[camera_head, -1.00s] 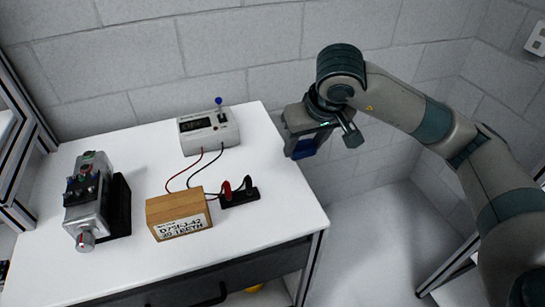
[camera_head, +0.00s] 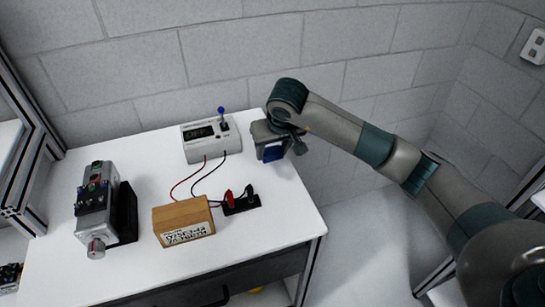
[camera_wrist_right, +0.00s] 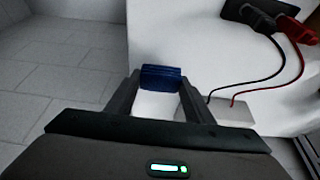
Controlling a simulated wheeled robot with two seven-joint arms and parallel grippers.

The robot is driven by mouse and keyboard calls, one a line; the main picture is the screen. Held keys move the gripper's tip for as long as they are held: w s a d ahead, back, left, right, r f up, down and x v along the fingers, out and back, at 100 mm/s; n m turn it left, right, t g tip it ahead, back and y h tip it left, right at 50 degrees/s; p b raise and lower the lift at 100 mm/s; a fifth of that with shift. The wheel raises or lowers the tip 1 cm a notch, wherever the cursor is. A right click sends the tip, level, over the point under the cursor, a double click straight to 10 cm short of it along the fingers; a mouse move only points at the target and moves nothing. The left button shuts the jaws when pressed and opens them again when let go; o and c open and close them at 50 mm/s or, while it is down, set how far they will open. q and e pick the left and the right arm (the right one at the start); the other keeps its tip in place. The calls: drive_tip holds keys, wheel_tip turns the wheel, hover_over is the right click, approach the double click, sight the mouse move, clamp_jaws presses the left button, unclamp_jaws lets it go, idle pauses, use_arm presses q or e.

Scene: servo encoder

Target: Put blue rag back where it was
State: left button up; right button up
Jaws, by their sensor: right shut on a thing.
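The blue rag (camera_head: 275,153) is in my right gripper (camera_head: 284,147), near the back right corner of the white table (camera_head: 275,205) in the head view. In the right wrist view the rag (camera_wrist_right: 161,78) shows as a dark blue folded piece between the two fingertips of the gripper (camera_wrist_right: 160,88). The white table top lies behind it in that view. I cannot tell whether the rag touches the table. My left gripper is not in view.
A white meter box (camera_head: 211,138) with a blue-tipped lever stands left of the right gripper. Wires run to a black terminal block (camera_head: 241,205) beside a wooden box (camera_head: 183,222). A grey motor unit (camera_head: 97,210) stands at left. The right front table top is clear.

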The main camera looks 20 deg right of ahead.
sight(274, 156)
drive_tip(key=shift+f, duration=0.1)
wheel_tip(274, 156, down, 2)
drive_tip(key=shift+s+f+p, duration=0.1)
drive_tip(key=shift+f+p, duration=0.05)
drive_tip(key=shift+p, duration=0.65)
drive_tip(key=shift+f, duration=0.75)
drive_tip(key=shift+f, duration=0.15)
drive_tip(key=o, duration=1.1)
